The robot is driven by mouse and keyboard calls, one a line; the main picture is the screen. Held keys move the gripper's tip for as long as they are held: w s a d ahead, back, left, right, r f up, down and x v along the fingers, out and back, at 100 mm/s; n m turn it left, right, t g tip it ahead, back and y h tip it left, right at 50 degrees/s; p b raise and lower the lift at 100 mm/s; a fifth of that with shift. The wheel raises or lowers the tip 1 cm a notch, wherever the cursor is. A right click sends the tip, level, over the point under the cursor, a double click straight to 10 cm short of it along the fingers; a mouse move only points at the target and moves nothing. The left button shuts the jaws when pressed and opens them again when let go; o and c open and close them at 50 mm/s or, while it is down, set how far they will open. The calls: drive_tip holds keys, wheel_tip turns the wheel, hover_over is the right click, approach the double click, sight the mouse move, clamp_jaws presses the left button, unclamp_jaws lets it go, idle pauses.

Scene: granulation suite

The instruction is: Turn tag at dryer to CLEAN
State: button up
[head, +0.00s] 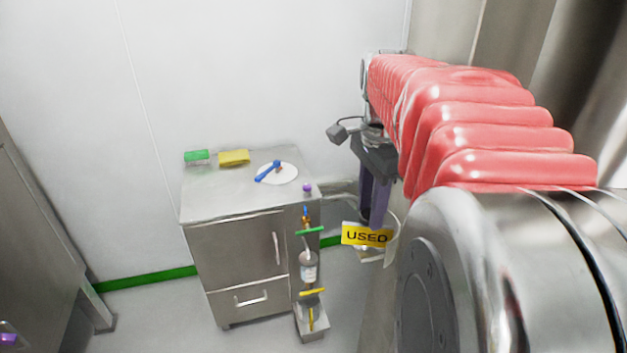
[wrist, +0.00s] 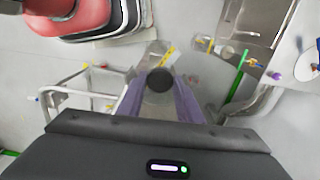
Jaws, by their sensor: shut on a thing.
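A yellow tag (head: 366,235) reading USED in black faces the head camera, just below my gripper's fingertips. My gripper (head: 375,224) points down with its purple fingers close together. In the wrist view my gripper (wrist: 160,82) is shut on a dark round piece (wrist: 159,79) between the fingers, which looks like the tag's knob or holder. A thin yellow strip beyond it may be the tag seen edge-on; I cannot tell for sure. The tag's other face is hidden. Part of the bracket behind the tag is covered by my fingers.
A steel cabinet (head: 237,255) stands to the left, with a green-topped block (head: 197,157), a yellow sponge-like block (head: 234,158) and a white disc (head: 284,175) bearing a blue tool. Steel equipment rises at right.

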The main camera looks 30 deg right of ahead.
drive_tip(key=n, duration=0.5)
drive_tip(key=shift+n, duration=0.4)
drive_tip(key=n, duration=0.5)
drive_tip(key=shift+n, duration=0.3)
drive_tip(key=n, duration=1.1)
drive_tip(key=shift+n, duration=0.4)
drive_tip(key=o, duration=1)
drive_tip(key=shift+o, duration=0.2)
wheel_tip(320, 180, up, 14)
drive_tip(key=shift+f, duration=0.15)
